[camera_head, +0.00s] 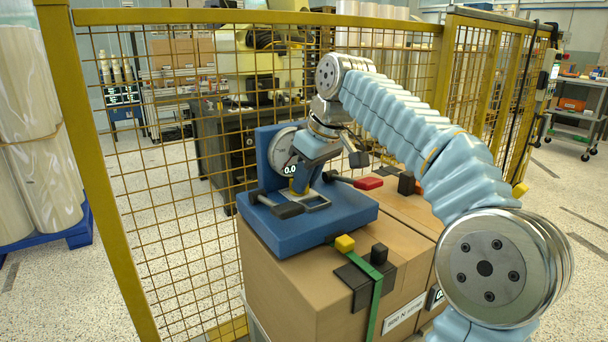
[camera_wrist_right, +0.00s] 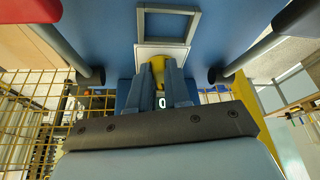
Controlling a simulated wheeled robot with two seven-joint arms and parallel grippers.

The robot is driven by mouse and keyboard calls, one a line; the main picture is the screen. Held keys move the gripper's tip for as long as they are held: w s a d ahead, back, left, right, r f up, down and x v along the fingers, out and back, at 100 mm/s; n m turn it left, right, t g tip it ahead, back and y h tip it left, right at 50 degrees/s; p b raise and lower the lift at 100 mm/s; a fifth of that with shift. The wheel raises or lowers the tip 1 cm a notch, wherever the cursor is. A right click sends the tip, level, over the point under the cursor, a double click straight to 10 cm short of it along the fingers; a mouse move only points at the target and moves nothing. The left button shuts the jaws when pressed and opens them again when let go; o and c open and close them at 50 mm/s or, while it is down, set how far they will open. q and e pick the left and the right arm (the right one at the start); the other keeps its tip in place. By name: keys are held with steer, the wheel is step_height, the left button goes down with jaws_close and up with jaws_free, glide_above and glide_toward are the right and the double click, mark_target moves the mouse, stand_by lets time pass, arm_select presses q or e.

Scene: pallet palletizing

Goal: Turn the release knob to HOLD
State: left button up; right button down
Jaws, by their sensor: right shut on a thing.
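A blue fixture (camera_head: 335,213) stands on the cardboard boxes, with a round dial (camera_head: 281,152) reading 0.0 on its upright back. A small yellow knob (camera_head: 293,187) sits low at the front of the upright, partly hidden by my gripper. My right gripper (camera_head: 298,178) reaches down over the fixture and is shut on the yellow knob. In the right wrist view the yellow knob (camera_wrist_right: 158,66) is between the two fingers (camera_wrist_right: 160,88), in front of a white plate (camera_wrist_right: 148,52). I cannot read any HOLD mark. My left gripper is not in view.
A yellow mesh fence (camera_head: 190,200) stands close behind and to the left.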

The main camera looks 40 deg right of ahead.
steer(key=shift+w+d+n+y, duration=0.15)
steer(key=shift+n+y, duration=0.25)
steer(key=shift+n, duration=0.55)
steer(key=shift+s+d+n+y, duration=0.15)
steer(key=shift+n+y, duration=0.25)
steer(key=shift+n, duration=0.55)
steer(key=shift+w, duration=0.1)
steer(key=c, duration=1.4)
jaws_free()
steer(key=shift+o, duration=0.2)
steer(key=v, duration=0.7)
steer(key=shift+r+g, duration=0.25)
steer(key=shift+g, duration=0.05)
